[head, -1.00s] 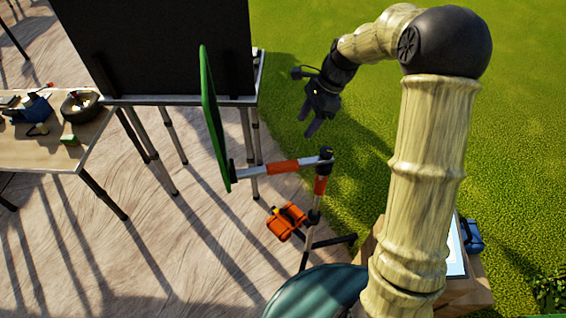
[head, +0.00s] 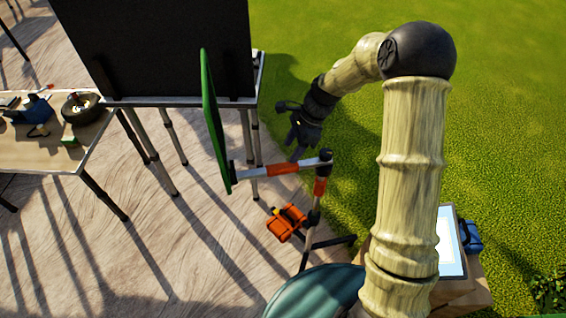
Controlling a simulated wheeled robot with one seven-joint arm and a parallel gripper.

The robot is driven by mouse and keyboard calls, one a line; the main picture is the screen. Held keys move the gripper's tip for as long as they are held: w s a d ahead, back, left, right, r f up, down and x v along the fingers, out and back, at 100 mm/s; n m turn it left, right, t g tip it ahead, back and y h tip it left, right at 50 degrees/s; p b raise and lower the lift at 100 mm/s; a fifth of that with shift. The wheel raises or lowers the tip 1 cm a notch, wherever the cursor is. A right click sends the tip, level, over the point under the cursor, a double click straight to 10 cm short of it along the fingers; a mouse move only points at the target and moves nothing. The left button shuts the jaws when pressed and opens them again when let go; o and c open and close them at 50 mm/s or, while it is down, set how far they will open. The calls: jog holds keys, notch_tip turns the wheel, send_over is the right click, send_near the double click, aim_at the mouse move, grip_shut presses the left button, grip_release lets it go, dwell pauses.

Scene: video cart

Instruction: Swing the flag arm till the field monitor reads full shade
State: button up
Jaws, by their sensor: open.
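The flag arm (head: 283,169), a grey bar with an orange band, runs level from a stand's top joint to a green-edged flag panel (head: 216,120), seen nearly edge-on. My gripper (head: 297,150) is open and empty, pointing down just above or behind the bar near its joint; I cannot tell if it touches. A tablet-like screen (head: 452,245), perhaps the field monitor, is partly behind my arm at the lower right; its reading is not legible.
A large black panel (head: 155,50) stands on a legged table behind the flag. A wooden table (head: 40,152) with small items is at the left. An orange object (head: 286,223) hangs by the stand. A teal rounded thing (head: 315,292) is at the bottom. Grass at the right is open.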

aim_at(282, 166)
jog(key=x, duration=0.8)
jog(key=shift+p, duration=0.35)
jog(key=shift+c, duration=0.4)
jog(key=c, duration=0.8)
jog(key=shift+w+r, duration=0.1)
jog(key=shift+w, duration=0.05)
jog(key=w+d+m+t+p, duration=0.2)
jog(key=w+m+t+p, duration=0.1)
jog(key=w+m, duration=0.7)
jog(key=shift+w+d+t+h+p, duration=0.35)
jog(key=shift+w+t+h+p, duration=0.05)
jog(key=shift+w+p, duration=0.3)
